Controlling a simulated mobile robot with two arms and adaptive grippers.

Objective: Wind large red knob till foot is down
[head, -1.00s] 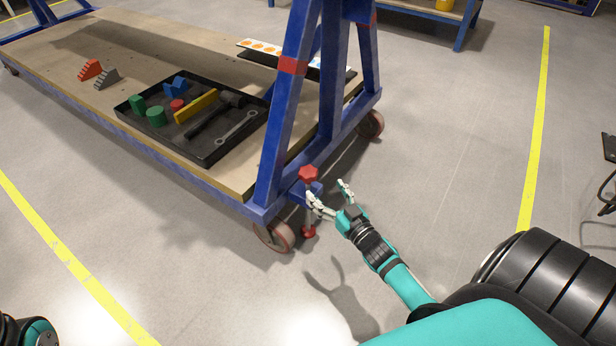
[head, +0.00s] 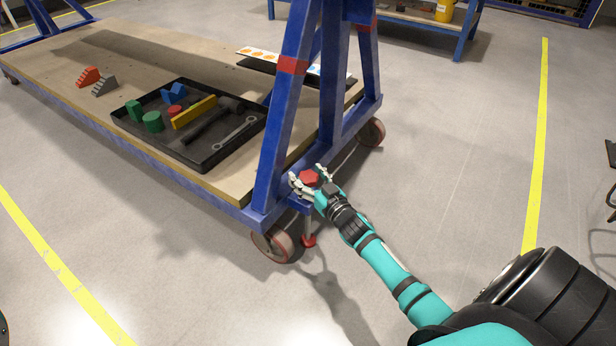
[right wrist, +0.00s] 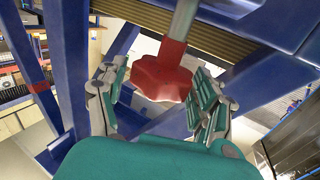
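The large red star-shaped knob (head: 310,178) sits at the top of a screw at the cart's near corner. It also shows in the right wrist view (right wrist: 162,76) on a grey rod. Below it, the red foot (head: 308,240) is close to the floor beside a caster; I cannot tell whether it touches. My right gripper (head: 307,175) has its fingers on either side of the knob. In the right wrist view the gripper (right wrist: 157,82) is open, with gaps between both fingers and the knob. My left gripper is not in view.
The blue-framed cart (head: 205,196) carries a black tray (head: 196,160) of blocks and tools. A blue upright (head: 284,120) rises close to the knob. A caster (head: 277,246) stands left of the foot. Open floor lies right of the cart, up to a yellow line (head: 537,150).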

